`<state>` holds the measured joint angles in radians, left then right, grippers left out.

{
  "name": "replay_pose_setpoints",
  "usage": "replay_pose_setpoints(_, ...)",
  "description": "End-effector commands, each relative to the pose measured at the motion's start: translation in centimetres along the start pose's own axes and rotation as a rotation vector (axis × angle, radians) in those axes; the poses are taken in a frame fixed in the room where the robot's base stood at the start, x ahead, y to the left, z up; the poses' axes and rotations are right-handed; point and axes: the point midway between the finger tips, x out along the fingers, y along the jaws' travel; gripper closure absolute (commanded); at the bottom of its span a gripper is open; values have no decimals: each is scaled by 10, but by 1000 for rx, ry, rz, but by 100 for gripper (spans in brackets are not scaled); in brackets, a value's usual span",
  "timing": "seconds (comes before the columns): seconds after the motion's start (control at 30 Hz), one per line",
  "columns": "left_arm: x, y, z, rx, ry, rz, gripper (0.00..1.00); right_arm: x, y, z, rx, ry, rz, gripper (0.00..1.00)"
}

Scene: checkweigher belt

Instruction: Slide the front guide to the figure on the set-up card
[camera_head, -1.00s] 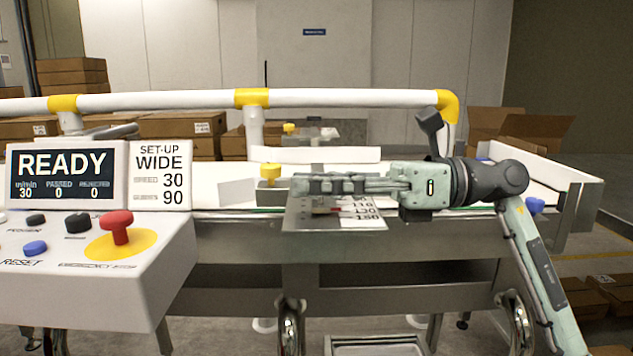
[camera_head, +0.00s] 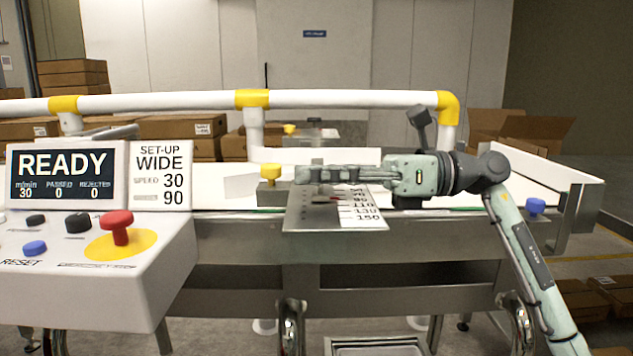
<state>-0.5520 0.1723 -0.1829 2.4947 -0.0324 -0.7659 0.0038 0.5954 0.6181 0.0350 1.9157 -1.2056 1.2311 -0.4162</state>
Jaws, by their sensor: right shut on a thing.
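The set-up card (camera_head: 161,175) reads WIDE, speed 30, and 90 on its lower line. The steel scale plate (camera_head: 310,217) lies at the belt's front edge, with figures running up to 150 at the near end. My right gripper (camera_head: 303,174) reaches in from the right, over the plate, shut on the front guide. The gripped part is hidden by the fingers. My left gripper is not in view.
A yellow knob (camera_head: 270,172) on a grey block stands left of my right fingertips. The control box with a red emergency stop (camera_head: 116,226) is at the left. A white rail (camera_head: 350,99) with yellow joints runs behind the belt. Cartons (camera_head: 72,78) stand behind.

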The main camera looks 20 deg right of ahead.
Motion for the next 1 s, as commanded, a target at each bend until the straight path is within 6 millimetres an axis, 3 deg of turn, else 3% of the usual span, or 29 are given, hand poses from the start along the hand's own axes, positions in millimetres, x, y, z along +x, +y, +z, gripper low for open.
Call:
replay_pose_setpoints(0.23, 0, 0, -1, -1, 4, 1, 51, 0, 0, 0, 0, 0, 1, 100)
replay_pose_setpoints(0.27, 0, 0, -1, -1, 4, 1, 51, 0, 0, 0, 0, 0, 1, 87)
replay_pose_setpoints(0.43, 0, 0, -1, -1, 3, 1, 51, 0, 0, 0, 0, 0, 1, 67)
replay_pose_setpoints(0.77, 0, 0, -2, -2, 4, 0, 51, -2, 0, 0, 1, 1, 0, 67)
replay_pose_setpoints(1.0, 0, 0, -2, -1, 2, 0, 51, -38, -2, -1, 3, 3, -4, 67)
